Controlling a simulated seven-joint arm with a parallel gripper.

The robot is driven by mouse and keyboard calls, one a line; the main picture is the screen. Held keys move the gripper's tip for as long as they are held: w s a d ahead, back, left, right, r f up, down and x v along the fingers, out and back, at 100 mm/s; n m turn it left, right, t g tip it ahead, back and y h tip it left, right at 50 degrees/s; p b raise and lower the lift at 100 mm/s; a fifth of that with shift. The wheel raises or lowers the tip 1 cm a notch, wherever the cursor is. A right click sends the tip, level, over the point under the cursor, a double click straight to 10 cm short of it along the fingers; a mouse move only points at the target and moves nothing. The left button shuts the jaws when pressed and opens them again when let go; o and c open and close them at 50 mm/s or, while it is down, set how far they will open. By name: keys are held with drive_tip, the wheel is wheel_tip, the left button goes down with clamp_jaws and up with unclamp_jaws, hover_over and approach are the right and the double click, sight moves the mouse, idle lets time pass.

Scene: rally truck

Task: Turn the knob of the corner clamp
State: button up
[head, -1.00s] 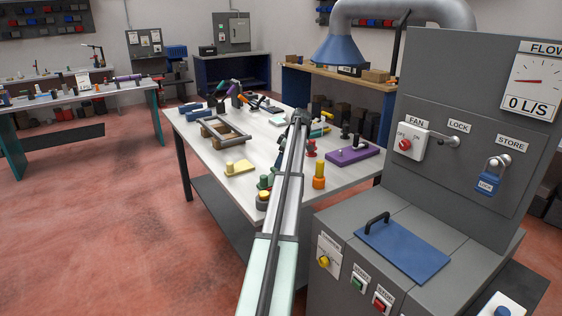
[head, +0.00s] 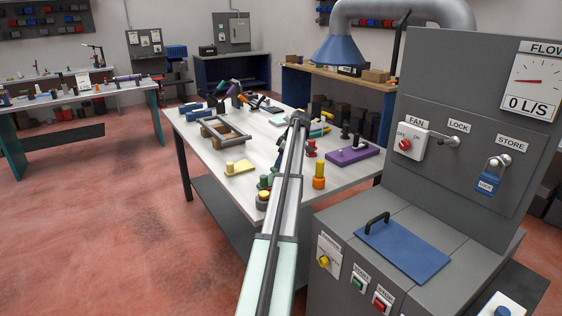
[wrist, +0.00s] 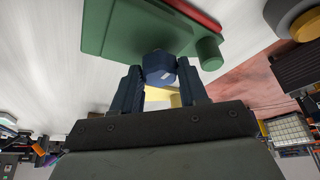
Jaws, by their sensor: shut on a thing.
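My gripper (wrist: 160,76) is seen in the wrist view with its two dark blue fingers on either side of a dark blue knob (wrist: 159,64). It is shut on the knob. The knob has a small pale mark on its face and sits at the edge of a green body (wrist: 120,32), which seems to be the corner clamp. A short green post (wrist: 208,54) stands out from the same body to the right of the knob. In the head view my arm reaches over the white table and hides most of the gripper, the knob and the clamp.
A grey console (head: 450,130) stands close on the right. The table's front left is fairly clear.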

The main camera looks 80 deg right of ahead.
drive_tip(key=shift+a+m, duration=0.1)
drive_tip(key=shift+m, duration=0.3)
drive_tip(key=shift+c, duration=0.4)
drive_tip(key=shift+m+h, duration=0.4)
drive_tip(key=shift+m, duration=0.3)
drive_tip(key=m+g+h, duration=0.1)
drive_tip(key=m, duration=0.2)
drive_tip(key=shift+a, duration=0.15)
drive_tip(key=shift+w+m+g+h, duration=0.1)
drive_tip(key=shift+m+g+h, duration=0.3)
drive_tip(key=shift+m, duration=1)
drive_tip(key=shift+w+m+g+h, duration=0.15)
drive_tip(key=shift+m+h, duration=0.35)
drive_tip(key=shift+m, duration=0.9)
drive_tip(key=shift+s+r, duration=0.1)
drive_tip(key=o, duration=1.1)
drive_tip(key=v, duration=1.3)
drive_tip(key=shift+a+r, duration=0.1)
drive_tip(key=shift+r, duration=0.25)
